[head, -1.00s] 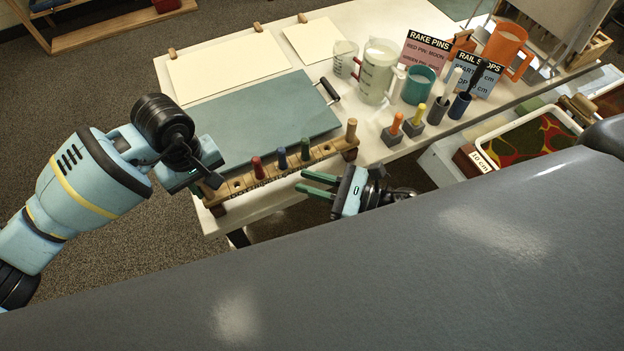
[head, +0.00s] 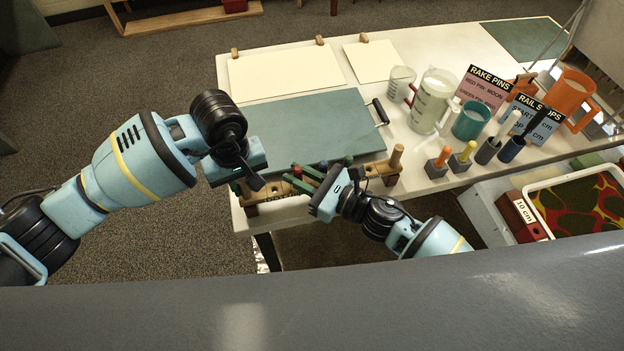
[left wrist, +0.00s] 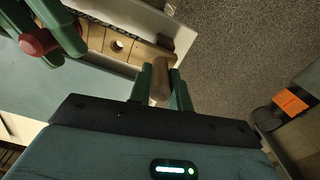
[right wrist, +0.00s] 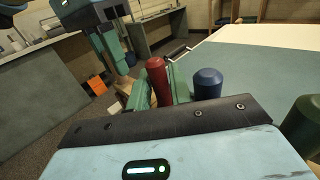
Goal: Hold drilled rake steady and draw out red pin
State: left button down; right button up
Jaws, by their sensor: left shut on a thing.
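The drilled rake (head: 378,171) is a wooden bar with holes along the table's front edge; it also shows in the left wrist view (left wrist: 138,48). My left gripper (head: 250,187) is shut on the wooden peg (left wrist: 161,82) at the rake's left end. The red pin (head: 297,171) stands upright in the rake. My right gripper (head: 308,180) has its fingers on either side of the red pin (right wrist: 157,80), apparently open with little gap. The blue pin (right wrist: 208,83) stands just right of the fingers in the right wrist view, and the green pin (right wrist: 305,125) farther right.
A blue-green tray (head: 300,125) lies behind the rake. An orange pin (head: 443,157) and a yellow pin (head: 467,151) stand in blocks to the right, near jugs (head: 435,100) and sign cards (head: 488,88).

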jog(key=shift+w+a, duration=0.1)
jog(key=shift+a, duration=0.05)
grip_shut()
jog(key=shift+c, duration=1)
grip_release()
grip_shut()
jog(key=shift+r, duration=0.45)
jog(key=shift+r, duration=3.05)
